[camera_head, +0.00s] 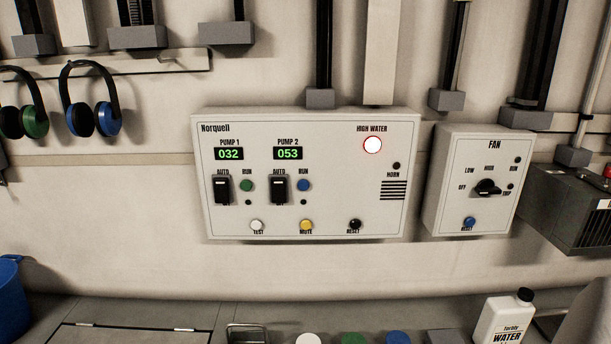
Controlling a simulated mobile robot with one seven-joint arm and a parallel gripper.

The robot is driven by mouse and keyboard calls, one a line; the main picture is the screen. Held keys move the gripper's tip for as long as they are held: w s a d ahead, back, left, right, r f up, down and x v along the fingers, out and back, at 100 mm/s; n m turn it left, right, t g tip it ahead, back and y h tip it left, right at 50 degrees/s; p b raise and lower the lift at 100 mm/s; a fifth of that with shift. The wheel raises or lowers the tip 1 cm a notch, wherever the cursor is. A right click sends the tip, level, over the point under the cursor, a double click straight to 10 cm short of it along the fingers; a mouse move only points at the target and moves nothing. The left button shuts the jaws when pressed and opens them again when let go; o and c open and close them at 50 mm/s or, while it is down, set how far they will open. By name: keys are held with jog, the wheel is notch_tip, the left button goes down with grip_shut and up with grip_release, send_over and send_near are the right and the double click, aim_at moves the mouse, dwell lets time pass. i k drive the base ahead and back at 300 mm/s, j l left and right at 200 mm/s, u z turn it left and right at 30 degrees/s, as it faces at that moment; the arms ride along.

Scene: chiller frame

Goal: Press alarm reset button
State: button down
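A pale Norquell control panel (325,210) is fixed to the wall in the middle of the head view. Its black RESET button (354,224) is at the bottom right, right of the yellow MUTE button (306,225) and the white TEST button (257,225). The round HIGH WATER lamp (372,145) glows white with a red rim. The PUMP 1 display (229,154) reads 032 and the PUMP 2 display (288,153) reads 053. A separate FAN box (450,190) at the right has a blue RESET button (470,222). My gripper is not in view.
A white water bottle (497,320) stands at the lower right. A blue bucket (12,300) is at the lower left edge. Ear defenders (108,118) hang at the upper left. A dark vented box (570,210) juts out at the right. Nothing blocks the panel's front.

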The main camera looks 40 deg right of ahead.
aim_at(355, 223)
jog(key=l+z, duration=0.1)
jog(key=z, duration=0.75)
jog(key=i+l+z, duration=0.1)
jog(key=z, duration=0.3)
